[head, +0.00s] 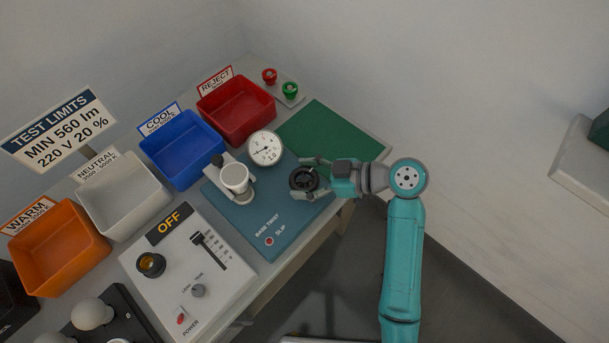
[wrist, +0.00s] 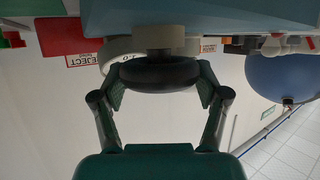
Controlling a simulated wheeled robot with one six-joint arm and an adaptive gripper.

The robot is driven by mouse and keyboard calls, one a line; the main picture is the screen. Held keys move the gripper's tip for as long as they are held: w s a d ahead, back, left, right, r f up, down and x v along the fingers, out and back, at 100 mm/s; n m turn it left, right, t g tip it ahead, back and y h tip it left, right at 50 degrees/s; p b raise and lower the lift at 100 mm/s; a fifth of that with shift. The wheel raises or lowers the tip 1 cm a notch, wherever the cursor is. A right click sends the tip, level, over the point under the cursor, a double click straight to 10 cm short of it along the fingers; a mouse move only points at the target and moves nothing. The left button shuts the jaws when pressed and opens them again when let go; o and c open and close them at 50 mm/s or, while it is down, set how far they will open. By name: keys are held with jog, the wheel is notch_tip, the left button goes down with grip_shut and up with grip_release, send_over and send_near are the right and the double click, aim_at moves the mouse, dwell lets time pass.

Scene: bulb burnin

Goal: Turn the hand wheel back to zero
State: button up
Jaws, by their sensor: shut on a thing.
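The black hand wheel (head: 304,179) is at the right side of the blue base twist station (head: 270,218). My gripper (head: 308,178) reaches in from the right and is shut on the wheel, one finger on each side of its rim. In the wrist view the dark wheel (wrist: 159,75) sits between the two fingers of my gripper (wrist: 160,82). The round white dial (head: 265,148) stands behind the wheel. Its needle points to the lower left; the exact reading is too small to tell. Part of the wheel is hidden by my fingers.
A white cup-shaped holder (head: 234,179) stands left of the wheel. A green mat (head: 330,140) lies behind my gripper. Red (head: 236,108), blue (head: 182,150), white (head: 124,194) and orange (head: 58,255) bins line the back. A control panel (head: 190,270) marked OFF is at the front.

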jog(key=n+g, duration=0.5)
jog(key=g, duration=0.1)
jog(key=shift+f, duration=0.1)
jog(key=shift+n+g+h, duration=0.3)
jog(key=shift+h, duration=0.1)
jog(key=o, duration=1.2)
jog(key=shift+a, duration=0.1)
jog(key=shift+c, duration=0.2)
